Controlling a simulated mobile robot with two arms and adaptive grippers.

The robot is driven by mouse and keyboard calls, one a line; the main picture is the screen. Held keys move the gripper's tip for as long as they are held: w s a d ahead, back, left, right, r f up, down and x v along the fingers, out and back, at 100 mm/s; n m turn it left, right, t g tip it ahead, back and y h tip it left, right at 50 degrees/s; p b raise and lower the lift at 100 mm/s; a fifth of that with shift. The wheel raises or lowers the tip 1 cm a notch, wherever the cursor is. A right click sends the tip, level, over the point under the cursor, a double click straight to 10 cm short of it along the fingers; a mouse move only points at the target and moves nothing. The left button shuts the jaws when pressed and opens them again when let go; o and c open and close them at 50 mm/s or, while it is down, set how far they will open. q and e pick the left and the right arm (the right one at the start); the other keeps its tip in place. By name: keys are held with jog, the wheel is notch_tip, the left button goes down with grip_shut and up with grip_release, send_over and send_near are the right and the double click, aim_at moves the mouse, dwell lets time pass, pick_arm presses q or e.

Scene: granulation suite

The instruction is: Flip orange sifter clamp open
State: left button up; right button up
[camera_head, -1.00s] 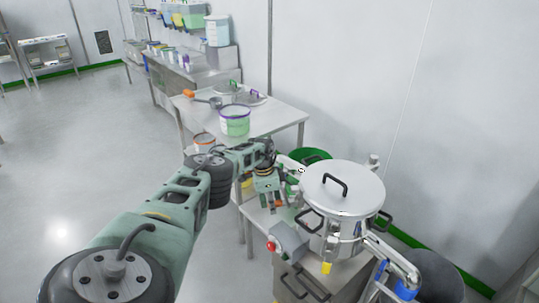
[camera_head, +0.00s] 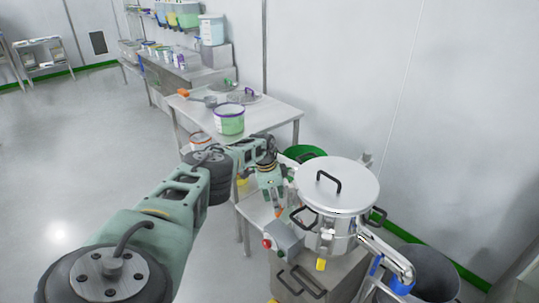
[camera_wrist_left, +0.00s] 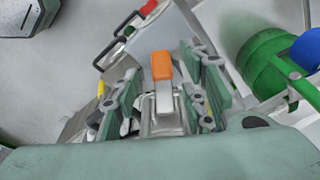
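The steel sifter (camera_head: 338,190) stands at the right in the head view, its lid on top with a black handle. The orange clamp (camera_head: 279,212) is a small patch at its left side, partly hidden by my left gripper (camera_head: 276,200). In the left wrist view, the orange-tipped clamp lever (camera_wrist_left: 161,66) lies between the two spread fingers of my left gripper (camera_wrist_left: 163,88). The fingers stand apart on either side of it, with gaps visible, and look open. My right gripper is in neither view.
A control box with a red button (camera_head: 267,243) stands close below my left gripper. A green drum (camera_head: 304,152) is behind, and a steel table (camera_head: 262,118) stands beyond.

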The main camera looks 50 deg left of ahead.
pick_arm(q)
jog(key=shift+s, duration=0.1)
notch_tip(320, 180, up, 12)
jog(key=s+a, duration=0.1)
jog(key=s, duration=0.1)
jog(key=shift+a, duration=0.25)
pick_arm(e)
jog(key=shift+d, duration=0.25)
pick_arm(q)
jog(key=shift+f, duration=0.15)
dwell(0.4)
